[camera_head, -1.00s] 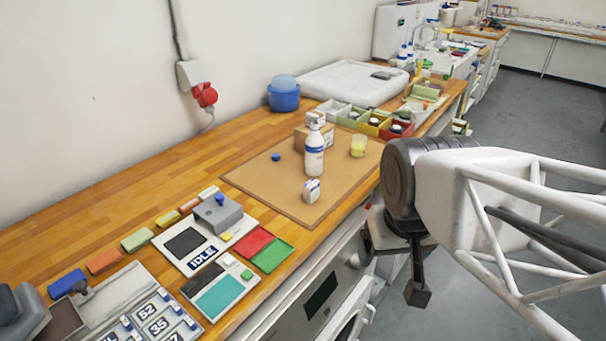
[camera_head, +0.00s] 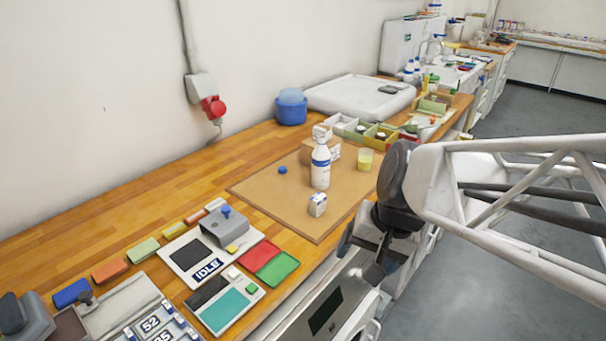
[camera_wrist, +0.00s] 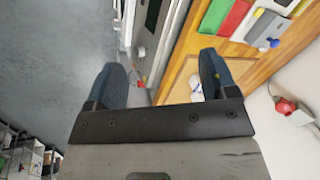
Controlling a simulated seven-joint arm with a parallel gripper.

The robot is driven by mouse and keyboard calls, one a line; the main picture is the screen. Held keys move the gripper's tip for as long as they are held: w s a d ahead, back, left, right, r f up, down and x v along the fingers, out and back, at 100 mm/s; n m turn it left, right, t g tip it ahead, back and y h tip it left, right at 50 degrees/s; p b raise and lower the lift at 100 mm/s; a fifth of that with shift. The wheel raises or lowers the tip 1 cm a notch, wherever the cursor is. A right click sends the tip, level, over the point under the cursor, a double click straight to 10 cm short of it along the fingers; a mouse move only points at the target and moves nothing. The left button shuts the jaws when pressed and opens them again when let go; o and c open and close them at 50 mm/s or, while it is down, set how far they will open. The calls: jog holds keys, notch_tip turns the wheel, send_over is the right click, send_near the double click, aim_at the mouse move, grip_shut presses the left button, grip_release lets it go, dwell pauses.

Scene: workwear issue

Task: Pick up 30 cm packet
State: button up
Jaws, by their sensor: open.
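No label reading 30 cm is legible in either view, so I cannot tell which thing is the 30 cm packet. A tray of white number cards with blue ends (camera_head: 150,325), two reading 52 and 35, is cut off at the lower left of the head view. A small white box with a blue label (camera_head: 317,205) stands on the brown mat (camera_head: 270,190). My gripper (camera_wrist: 160,75) is open and empty in the wrist view, its two dark blue fingers apart over the floor and bench front. In the head view it is beside the bench's front edge, partly hidden by my arm.
A white spray bottle (camera_head: 320,167), a cup of yellow liquid (camera_head: 364,159) and a cardboard box (camera_head: 335,152) stand on the mat. A device marked IDLE (camera_head: 208,268) and red and green trays (camera_head: 277,268) lie nearer. Clear wood (camera_head: 130,205) runs along the wall.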

jog(key=w+a+f+m+y, duration=0.3)
jog(key=w+m+y, duration=0.15)
jog(key=w, duration=0.35)
jog(key=m+t+y, duration=0.2)
jog(key=m+t, duration=0.6)
jog(key=m, duration=1)
send_near(322, 204)
jog(key=a, duration=0.1)
jog(key=w+a, duration=0.1)
jog(key=a, duration=0.1)
jog(key=shift+w+f, duration=0.3)
jog(key=shift+w, duration=0.05)
jog(key=shift+w+d+f+m, duration=0.3)
jog(key=shift+w+m, duration=0.05)
jog(key=shift+m, duration=0.2)
jog(key=shift+x, duration=1.3)
jog(key=shift+a, duration=0.1)
